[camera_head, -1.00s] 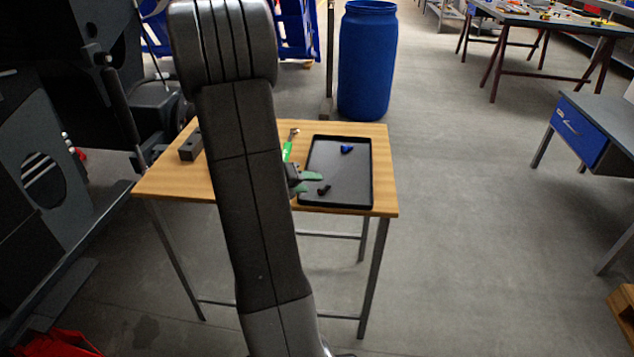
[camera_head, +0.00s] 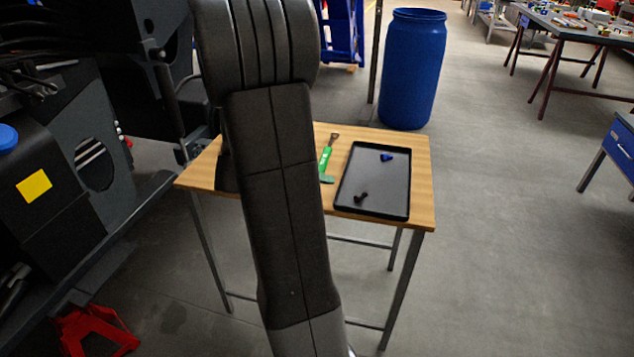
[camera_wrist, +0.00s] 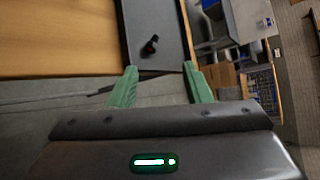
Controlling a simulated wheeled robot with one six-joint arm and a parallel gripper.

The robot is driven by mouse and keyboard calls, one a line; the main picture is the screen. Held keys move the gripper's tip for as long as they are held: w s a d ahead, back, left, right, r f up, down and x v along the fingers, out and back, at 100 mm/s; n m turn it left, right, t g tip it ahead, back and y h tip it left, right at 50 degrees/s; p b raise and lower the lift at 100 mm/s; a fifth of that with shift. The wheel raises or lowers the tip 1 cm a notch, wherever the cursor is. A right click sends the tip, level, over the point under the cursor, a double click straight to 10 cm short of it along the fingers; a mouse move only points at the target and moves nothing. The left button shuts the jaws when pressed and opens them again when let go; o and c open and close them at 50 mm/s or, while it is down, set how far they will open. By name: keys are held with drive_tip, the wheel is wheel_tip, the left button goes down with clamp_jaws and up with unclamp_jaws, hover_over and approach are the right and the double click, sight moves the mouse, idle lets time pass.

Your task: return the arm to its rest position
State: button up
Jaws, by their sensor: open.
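My arm rises through the middle of the head view and hides most of my gripper. The wrist view shows my gripper (camera_wrist: 161,84) with its two green fingers apart and nothing between them. The fingers point toward the near end of a black tray (camera_wrist: 165,18) and the table. In the head view the tray (camera_head: 400,170) lies on the right part of the wooden table (camera_head: 424,190). A small black part (camera_head: 361,196) and a small blue part (camera_head: 386,157) lie in the tray. A green-handled tool (camera_head: 325,158) lies left of the tray.
The dark harvester chassis (camera_head: 115,170) stands close on the left, with a red stand (camera_head: 95,330) on the floor below. A blue barrel (camera_head: 412,70) stands behind the table. The floor (camera_head: 510,240) to the right is clear up to a blue-drawered bench (camera_head: 620,145).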

drive_tip(key=shift+d+f, duration=0.1)
drive_tip(key=x, duration=1.2)
drive_tip(key=shift+w+d+f+b, duration=0.15)
drive_tip(key=shift+d+f+b, duration=0.1)
drive_tip(key=shift+b, duration=0.1)
